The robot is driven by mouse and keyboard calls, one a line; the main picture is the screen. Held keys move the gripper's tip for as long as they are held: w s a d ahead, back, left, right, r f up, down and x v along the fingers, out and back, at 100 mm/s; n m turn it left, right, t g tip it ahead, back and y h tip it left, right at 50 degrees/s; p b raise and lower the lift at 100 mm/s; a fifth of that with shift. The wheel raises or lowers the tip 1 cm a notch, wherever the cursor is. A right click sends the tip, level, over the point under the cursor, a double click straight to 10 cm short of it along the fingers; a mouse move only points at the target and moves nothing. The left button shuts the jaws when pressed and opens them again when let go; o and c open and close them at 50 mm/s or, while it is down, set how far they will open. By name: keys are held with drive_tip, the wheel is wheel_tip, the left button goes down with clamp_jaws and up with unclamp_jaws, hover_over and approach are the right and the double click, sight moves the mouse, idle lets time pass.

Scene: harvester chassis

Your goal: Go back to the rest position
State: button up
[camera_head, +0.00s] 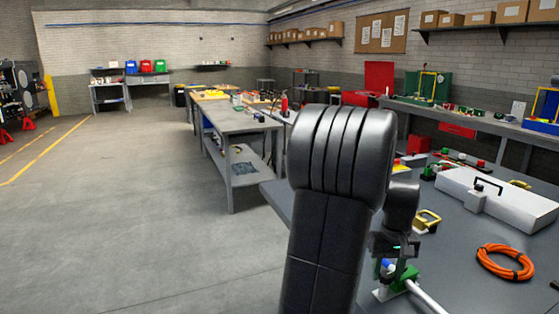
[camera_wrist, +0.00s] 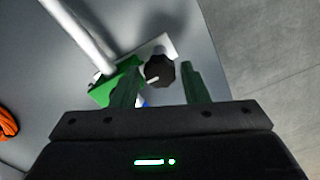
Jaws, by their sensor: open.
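My gripper (camera_wrist: 158,74) is open in the wrist view, with its two fingers apart. A black knob (camera_wrist: 160,69) with a pale mark shows between the fingertips; I cannot tell how far it is from them. Beside it are a green valve body (camera_wrist: 107,91) and a white pipe (camera_wrist: 82,30) on a grey bench. In the head view my gripper (camera_head: 393,250) is low, just above the green fitting (camera_head: 408,275) and the white pipe (camera_head: 430,300). My arm rises in front and hides part of the bench. No held object shows.
The grey bench (camera_head: 463,232) carries an orange cable coil (camera_head: 505,261), a white case (camera_head: 495,197) and a yellow-framed part (camera_head: 427,220) close to my gripper. Another workbench (camera_head: 240,122) stands behind my arm. The floor (camera_head: 130,210) at left is clear.

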drive_tip(key=n+b, duration=0.2)
drive_tip(key=n, duration=0.2)
drive_tip(key=shift+f+n+b, duration=0.1)
drive_tip(key=shift+n+b, duration=0.25)
drive_tip(key=shift+n, duration=0.05)
drive_tip(key=shift+n+b, duration=0.85)
drive_tip(key=shift+n, duration=0.65)
